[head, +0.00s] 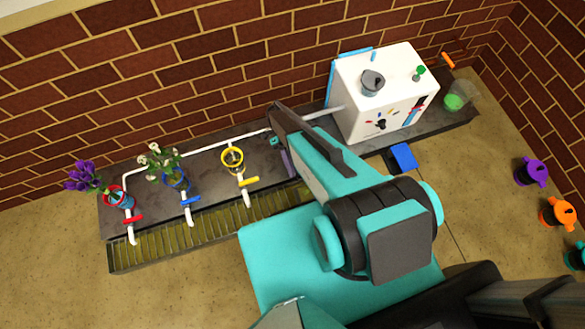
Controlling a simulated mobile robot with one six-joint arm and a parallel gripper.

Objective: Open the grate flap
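A long grate (202,224) with many slanted yellowish bars in a dark frame runs along the front of the dark counter. It looks flat and level. Its right end passes behind my arm and is hidden. I cannot make out a separate flap, hinge or handle on it. My teal and dark arm fills the middle of the head view, over the right part of the counter.
White pipes carry red (133,219), blue (190,200) and yellow (250,180) handles above the grate. Flower vases (177,181) stand behind. A white box (385,90) stands on the counter's right. Purple (531,171) and orange (558,214) cans stand far right. Floor left-front is clear.

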